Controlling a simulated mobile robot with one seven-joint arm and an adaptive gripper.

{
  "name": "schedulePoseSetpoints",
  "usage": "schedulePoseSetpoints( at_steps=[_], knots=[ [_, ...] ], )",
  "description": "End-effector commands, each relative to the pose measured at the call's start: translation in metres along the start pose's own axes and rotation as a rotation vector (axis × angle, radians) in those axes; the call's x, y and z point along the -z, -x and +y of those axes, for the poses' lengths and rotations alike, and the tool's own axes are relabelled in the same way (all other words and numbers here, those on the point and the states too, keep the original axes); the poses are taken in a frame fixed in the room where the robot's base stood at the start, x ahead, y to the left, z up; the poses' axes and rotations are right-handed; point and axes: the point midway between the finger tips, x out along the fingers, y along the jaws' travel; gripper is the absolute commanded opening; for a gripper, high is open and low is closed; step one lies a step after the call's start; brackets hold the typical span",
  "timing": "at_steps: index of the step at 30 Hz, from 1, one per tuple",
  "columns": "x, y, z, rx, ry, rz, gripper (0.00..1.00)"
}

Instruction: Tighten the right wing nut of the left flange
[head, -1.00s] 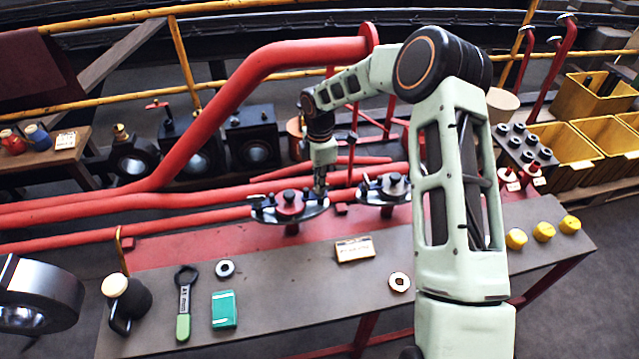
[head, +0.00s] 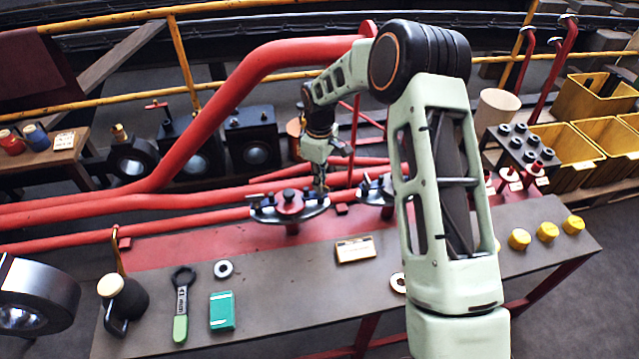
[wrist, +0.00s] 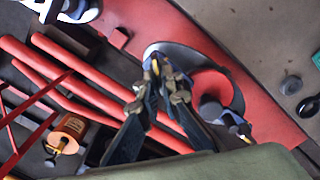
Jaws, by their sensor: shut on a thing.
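The left flange (head: 288,205) is a dark oval plate with a red hub and a dark knob, mounted above the red-edged bench. It also shows as a grey oval with a red hub in the wrist view (wrist: 213,82). My gripper (head: 319,190) points down at the flange's right end. In the wrist view my fingers (wrist: 158,76) close at the plate's edge on the right wing nut, of which only a small yellowish bit shows between the tips. The flange's other wing nut (wrist: 240,130) is at the opposite end, clear of my fingers.
A second flange (head: 371,188) stands close on the right, partly hidden by my arm. Red pipes (head: 150,208) run behind. A wrench (head: 181,305), a green box (head: 222,311), an oil can (head: 122,298) and a label plate (head: 355,249) lie on the bench.

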Motion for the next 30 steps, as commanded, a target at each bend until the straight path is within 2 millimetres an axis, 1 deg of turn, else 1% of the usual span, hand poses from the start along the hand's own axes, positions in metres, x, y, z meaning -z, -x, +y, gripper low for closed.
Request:
schedulePoseSetpoints(
  at_steps=[18,24,30],
  knots=[
    [-0.0002,0.0012,0.0033,-0.003,-0.58,0.002,0.0],
    [-0.0008,0.0015,0.004,-0.003,-0.735,0.002,0.0],
    [-0.0009,0.0016,0.0042,-0.002,-0.848,0.002,0.0]
  ],
)
